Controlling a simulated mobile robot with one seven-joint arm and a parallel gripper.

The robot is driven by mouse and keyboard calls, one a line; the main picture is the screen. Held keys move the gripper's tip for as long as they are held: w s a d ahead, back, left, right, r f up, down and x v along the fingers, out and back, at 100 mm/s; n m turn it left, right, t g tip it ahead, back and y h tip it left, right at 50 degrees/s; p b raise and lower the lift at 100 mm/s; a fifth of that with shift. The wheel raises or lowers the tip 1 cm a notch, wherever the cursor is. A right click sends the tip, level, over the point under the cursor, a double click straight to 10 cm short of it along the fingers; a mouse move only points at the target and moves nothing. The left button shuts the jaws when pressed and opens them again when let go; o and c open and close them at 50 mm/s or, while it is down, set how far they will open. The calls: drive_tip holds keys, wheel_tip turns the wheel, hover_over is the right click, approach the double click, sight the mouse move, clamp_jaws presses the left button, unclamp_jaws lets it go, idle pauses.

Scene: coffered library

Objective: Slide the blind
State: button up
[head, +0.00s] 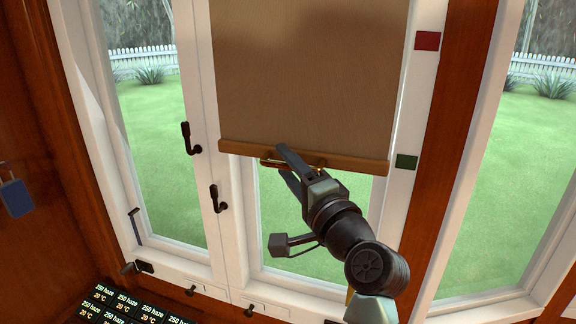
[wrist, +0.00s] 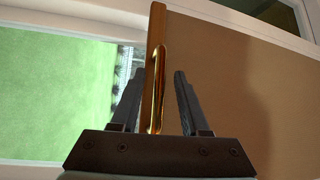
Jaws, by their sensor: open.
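A brown roller blind (head: 305,75) covers the upper part of the middle window. A wooden bar (head: 345,163) runs along its lower edge, with a brass handle (head: 268,163) on it. The blind also fills the right side of the wrist view (wrist: 245,85). My gripper (head: 281,161) is at the bar, by the handle. In the wrist view, my open gripper (wrist: 160,85) has one finger on each side of the brass handle (wrist: 158,90). I cannot tell whether either finger touches it.
A red marker (head: 427,41) and a green marker (head: 406,162) are on the right window frame; the bar is about level with the green one. Black window latches (head: 190,138) stick out at the left. Dark boxes (head: 125,306) lie at the lower left.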

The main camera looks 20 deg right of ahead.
drive_tip(key=b+v, duration=0.1)
drive_tip(key=v, duration=1.2)
drive_tip(key=a+r+n+t+h+p, duration=0.1)
drive_tip(key=a+r+n+p, duration=0.25)
drive_tip(key=r, duration=0.55)
drive_tip(key=a+r+n+t+h+p, duration=0.1)
drive_tip(key=a+r+n+t+p, duration=0.1)
drive_tip(key=a+r+n, duration=0.45)
drive_tip(key=s+a+r+n+t+h+p, duration=0.1)
drive_tip(key=s+r, duration=0.4)
drive_tip(key=r, duration=0.5)
drive_tip(key=s+a+r+n+t+h+p, duration=0.1)
drive_tip(key=s+a+r+n+t+p, duration=0.2)
drive_tip(key=r, duration=0.7)
drive_tip(key=shift+s+a+t, duration=0.6)
drive_tip(key=shift+s+a, duration=0.5)
drive_tip(key=shift+s, duration=0.05)
